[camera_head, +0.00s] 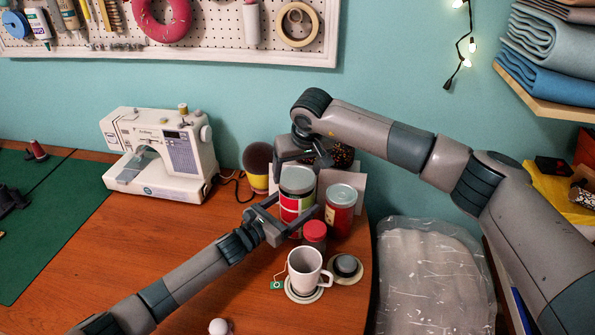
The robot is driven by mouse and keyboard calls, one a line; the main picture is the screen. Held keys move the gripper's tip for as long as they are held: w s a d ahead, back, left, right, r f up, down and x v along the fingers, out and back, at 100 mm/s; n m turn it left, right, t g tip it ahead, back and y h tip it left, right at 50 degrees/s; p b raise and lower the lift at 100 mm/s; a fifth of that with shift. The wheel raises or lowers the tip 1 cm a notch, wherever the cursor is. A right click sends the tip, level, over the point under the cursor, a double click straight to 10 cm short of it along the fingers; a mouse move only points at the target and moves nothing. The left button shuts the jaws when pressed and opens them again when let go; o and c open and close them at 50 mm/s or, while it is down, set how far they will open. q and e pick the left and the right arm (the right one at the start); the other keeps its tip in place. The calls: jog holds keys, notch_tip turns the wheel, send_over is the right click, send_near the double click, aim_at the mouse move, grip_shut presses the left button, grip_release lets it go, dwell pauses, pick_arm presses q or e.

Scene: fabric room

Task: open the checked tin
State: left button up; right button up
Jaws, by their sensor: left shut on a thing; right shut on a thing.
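A tin with a grey lid (297,179) and a red, white and green body (291,207) stands near the table's back right; I take it to be the checked tin, though its pattern is hard to make out. My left gripper (292,205) reaches in from the front left, its fingers closed on both sides of the tin's body. My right gripper (302,163) comes down from above and is shut at the grey lid. The lid appears to sit on the body; I cannot see whether there is a gap. The fingers hide part of the tin.
A red tin (341,211) stands close on the right. A red-lidded jar (314,234) and a white mug (304,270) on a saucer (304,294) are in front. A small dark round object (346,268) sits beside the mug. A sewing machine (161,155) stands left; the table's middle is clear.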

aim_at(298, 178)
jog(key=shift+r, duration=0.1)
jog(key=shift+r, duration=1.95)
pick_arm(q)
jog(key=o, duration=1.6)
jog(key=shift+s+a, duration=0.1)
